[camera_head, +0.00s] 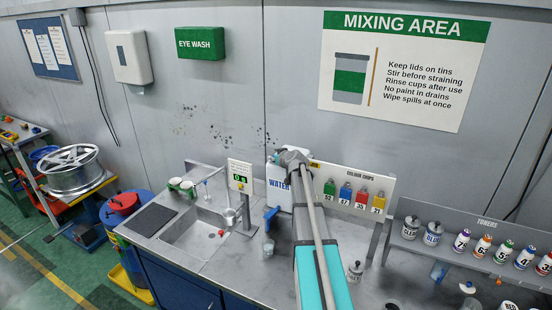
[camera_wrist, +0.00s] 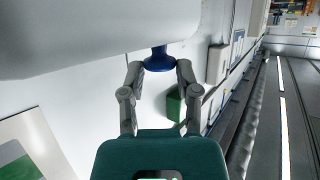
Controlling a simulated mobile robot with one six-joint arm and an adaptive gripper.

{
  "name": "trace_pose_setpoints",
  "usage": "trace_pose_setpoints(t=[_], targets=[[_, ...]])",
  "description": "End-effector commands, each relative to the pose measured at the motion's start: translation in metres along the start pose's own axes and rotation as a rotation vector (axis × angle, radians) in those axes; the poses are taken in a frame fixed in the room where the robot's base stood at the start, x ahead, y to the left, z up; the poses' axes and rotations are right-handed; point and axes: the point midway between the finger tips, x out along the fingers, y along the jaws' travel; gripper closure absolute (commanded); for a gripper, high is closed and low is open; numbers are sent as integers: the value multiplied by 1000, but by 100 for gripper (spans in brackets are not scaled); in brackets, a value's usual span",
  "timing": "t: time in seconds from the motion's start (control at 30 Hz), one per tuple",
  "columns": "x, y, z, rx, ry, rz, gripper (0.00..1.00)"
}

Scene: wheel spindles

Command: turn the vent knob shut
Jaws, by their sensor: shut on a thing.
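The white water container (camera_head: 279,192) stands behind the sink counter, with the word WATER on its front and a blue tap (camera_head: 270,216) low on it. Its white body (camera_wrist: 90,35) fills the top of the wrist view. The blue vent knob (camera_wrist: 158,62) sticks out from it there, between my fingertips. My gripper (camera_wrist: 159,69) is shut on the knob, one finger on each side. In the head view my gripper (camera_head: 290,157) is at the container's top, and my arm and gripper hide the knob and part of the container.
A board of colour chips (camera_head: 352,190) stands close right of my arm. A clear cup (camera_head: 268,249) and a lidded tin (camera_head: 355,271) stand on the counter. Toner bottles (camera_head: 482,245) line a shelf at right.

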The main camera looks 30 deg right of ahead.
Motion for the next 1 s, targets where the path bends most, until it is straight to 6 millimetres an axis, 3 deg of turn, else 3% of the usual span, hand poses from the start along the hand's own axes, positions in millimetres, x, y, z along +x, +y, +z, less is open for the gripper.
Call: trace_pose_setpoints(t=[1.0], targets=[[1, -6, -1, 126, 0, 311, 100]])
